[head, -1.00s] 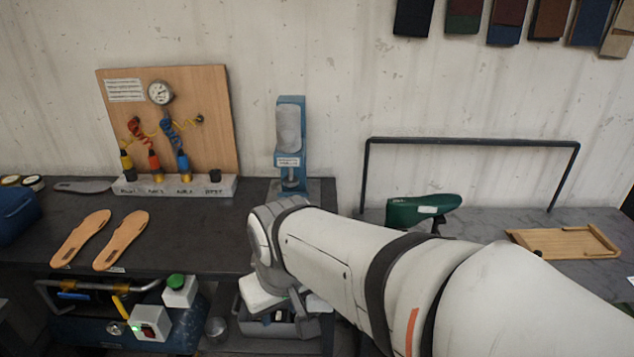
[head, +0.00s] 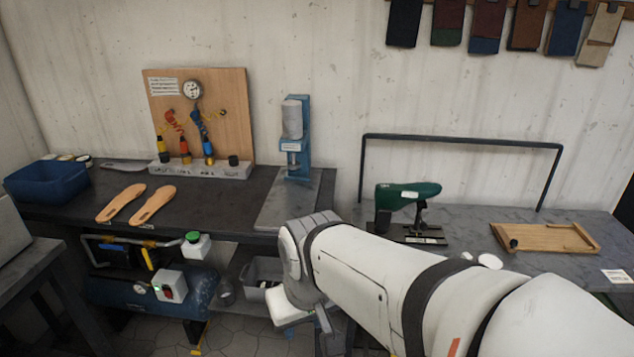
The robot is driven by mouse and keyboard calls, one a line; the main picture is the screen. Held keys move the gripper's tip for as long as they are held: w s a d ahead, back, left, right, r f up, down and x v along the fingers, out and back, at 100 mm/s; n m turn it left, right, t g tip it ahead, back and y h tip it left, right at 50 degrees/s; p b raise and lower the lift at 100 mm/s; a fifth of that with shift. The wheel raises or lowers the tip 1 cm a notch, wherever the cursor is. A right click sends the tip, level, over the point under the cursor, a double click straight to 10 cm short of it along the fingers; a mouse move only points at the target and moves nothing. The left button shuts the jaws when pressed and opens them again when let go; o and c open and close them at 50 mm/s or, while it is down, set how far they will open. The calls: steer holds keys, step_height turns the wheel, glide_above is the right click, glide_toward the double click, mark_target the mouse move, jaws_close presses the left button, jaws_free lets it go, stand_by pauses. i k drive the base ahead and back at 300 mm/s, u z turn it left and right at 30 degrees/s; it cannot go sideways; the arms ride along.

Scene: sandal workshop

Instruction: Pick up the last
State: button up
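The last (head: 408,195) is a dark green, foot-shaped form with a small white label. It sits raised on a dark metal stand (head: 421,236) on the grey bench at right. My white arm reaches in from the lower right and passes in front of that bench, below and to the left of the stand. The arm bends down at its far end, left of the last.
A dark bar frame (head: 462,137) stands behind the last. A wooden tray (head: 545,239) lies to its right. A blue press (head: 298,150) stands to its left. Two tan soles (head: 153,204) and a blue bin (head: 48,181) are on the dark bench. A grey bin (head: 263,272) sits below.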

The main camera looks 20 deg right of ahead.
mark_target(394, 197)
steer(key=z, duration=0.15)
steer(key=i, duration=0.9)
steer(key=u, duration=0.05)
